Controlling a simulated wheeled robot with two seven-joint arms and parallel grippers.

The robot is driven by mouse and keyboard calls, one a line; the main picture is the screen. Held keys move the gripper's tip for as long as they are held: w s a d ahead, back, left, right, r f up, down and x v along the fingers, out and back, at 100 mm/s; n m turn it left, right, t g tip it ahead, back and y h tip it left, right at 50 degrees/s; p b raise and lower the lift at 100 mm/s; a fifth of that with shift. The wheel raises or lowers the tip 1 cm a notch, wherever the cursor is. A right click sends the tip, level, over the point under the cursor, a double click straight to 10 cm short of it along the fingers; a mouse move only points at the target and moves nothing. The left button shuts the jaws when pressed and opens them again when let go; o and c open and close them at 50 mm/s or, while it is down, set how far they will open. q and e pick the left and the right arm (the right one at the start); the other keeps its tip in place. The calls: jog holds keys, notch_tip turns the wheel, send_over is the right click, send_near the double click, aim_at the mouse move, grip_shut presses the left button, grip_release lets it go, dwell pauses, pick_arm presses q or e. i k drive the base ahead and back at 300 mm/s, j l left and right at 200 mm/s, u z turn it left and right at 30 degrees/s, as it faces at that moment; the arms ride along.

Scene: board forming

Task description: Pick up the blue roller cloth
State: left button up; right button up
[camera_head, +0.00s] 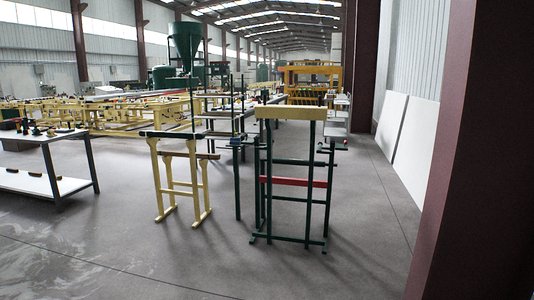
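I cannot make out a blue roller cloth for certain. A small blue item (238,142) shows at the left side of a tall dark green stand (264,205), but it is too small to identify. The green stand has a pale yellow bar (290,113) across its top and a red bar (293,182) lower down. Neither of my grippers is in view.
A pale yellow trestle (165,184) stands left of the green stand. A white two-shelf table (45,186) with small dark items is at far left. White panels (407,140) lean on the right wall beside a dark red column (470,150). The front floor is clear.

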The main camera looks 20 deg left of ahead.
aim_at(235, 141)
jog(key=i+j+u, duration=0.2)
jog(key=i+u, duration=0.15)
jog(key=i, duration=0.2)
jog(key=i+u, duration=0.4)
jog(key=i, duration=0.15)
jog(key=i+l+u, duration=0.15)
jog(key=i+u, duration=0.2)
jog(key=i, duration=0.2)
jog(key=i+j+u, duration=0.1)
jog(key=i+j, duration=0.15)
jog(key=i, duration=0.65)
jog(key=i+j+u, duration=0.1)
jog(key=i, duration=0.85)
jog(key=i+j, duration=0.15)
jog(key=i, duration=0.75)
jog(key=j+u, duration=0.05)
